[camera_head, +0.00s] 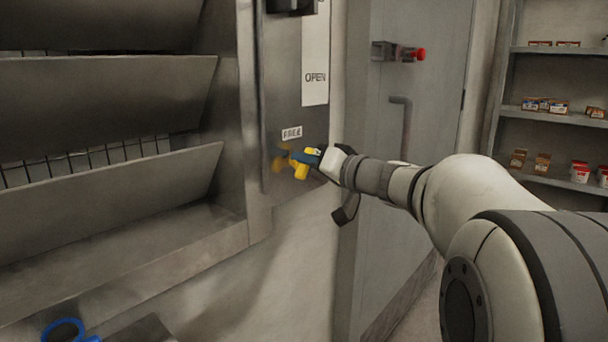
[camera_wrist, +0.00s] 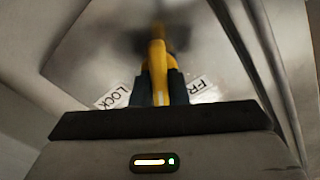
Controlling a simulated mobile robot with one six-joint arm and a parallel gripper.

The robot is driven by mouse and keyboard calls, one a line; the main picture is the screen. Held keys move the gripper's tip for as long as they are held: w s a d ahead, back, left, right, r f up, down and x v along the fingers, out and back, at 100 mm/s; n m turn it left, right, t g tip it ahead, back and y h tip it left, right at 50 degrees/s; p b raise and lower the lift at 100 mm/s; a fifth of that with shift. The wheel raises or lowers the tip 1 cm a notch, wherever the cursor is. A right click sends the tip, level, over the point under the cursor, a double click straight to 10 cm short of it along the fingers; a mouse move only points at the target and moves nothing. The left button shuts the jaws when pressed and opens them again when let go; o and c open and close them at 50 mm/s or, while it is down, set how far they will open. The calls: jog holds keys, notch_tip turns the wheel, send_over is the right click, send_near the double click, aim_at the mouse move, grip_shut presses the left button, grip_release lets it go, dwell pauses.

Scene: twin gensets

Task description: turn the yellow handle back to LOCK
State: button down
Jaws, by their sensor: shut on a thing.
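The yellow handle (camera_head: 300,170) sits on the grey panel (camera_head: 285,95), below a small label that seems to read FREE (camera_head: 292,132). My gripper (camera_head: 312,158) is at the handle and shut on it, reaching in from the right. In the wrist view the handle (camera_wrist: 157,55) stands between my two dark fingers (camera_wrist: 158,90). There a LOCK label (camera_wrist: 115,97) lies to the left of the handle and a partly covered label starting FR (camera_wrist: 203,88) lies to the right. The handle points between the two labels. Its mount is blurred.
A louvred metal housing (camera_head: 100,95) fills the left. A grey door (camera_head: 410,130) with a red-tipped latch (camera_head: 418,54) stands right of the panel. Shelves with small boxes (camera_head: 545,107) are at the far right. A blue ring-shaped object (camera_head: 65,328) is at the bottom left.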

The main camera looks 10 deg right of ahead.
jog(key=m, duration=0.2)
jog(key=m+b, duration=0.2)
jog(key=m, duration=0.1)
jog(key=shift+d+f+m, duration=0.1)
jog(key=shift+f+m, duration=0.2)
jog(key=m, duration=0.5)
jog(key=shift+f, duration=0.1)
jog(key=shift+f+m, duration=0.1)
jog(key=shift+m, duration=0.2)
jog(key=c, duration=1.4)
grip_release()
jog(key=shift+r, duration=0.2)
jog(key=shift+c, duration=0.2)
jog(key=shift+d, duration=0.1)
jog(key=p+v, duration=0.1)
jog(key=v, duration=0.6)
jog(key=shift+s+d+p, duration=0.2)
jog(key=shift+s+p, duration=0.1)
jog(key=shift+p, duration=0.1)
